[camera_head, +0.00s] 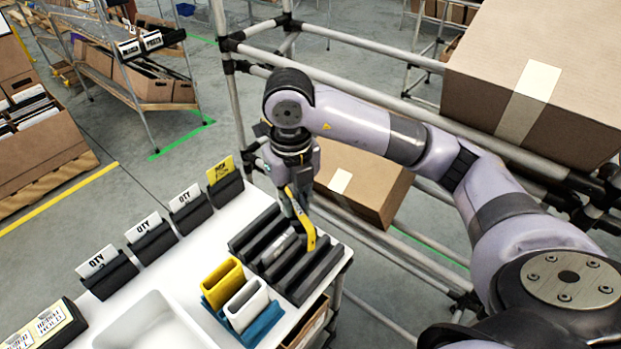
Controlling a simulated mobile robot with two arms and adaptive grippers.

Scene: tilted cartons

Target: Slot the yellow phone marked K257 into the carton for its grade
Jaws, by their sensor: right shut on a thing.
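My right gripper (292,202) is shut on a slim yellow phone (302,226) above the black slotted rack (318,275) at the right end of the white table. The phone is tilted and its lower end is close to the rack; I cannot tell whether it touches. Its marking is not readable. A grey item (279,249) lies in the rack. Tilted cartons (141,83) also stand on a sloped rack at top left, under white-lettered black labels. My left gripper is out of view.
The white table (191,249) holds a yellow holder (222,285) and white holder (246,303) in a blue base, a white tray (150,335) and several card stands (152,241). Metal shelving with a large carton (545,75) stands at the right. Floor between table and racks is clear.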

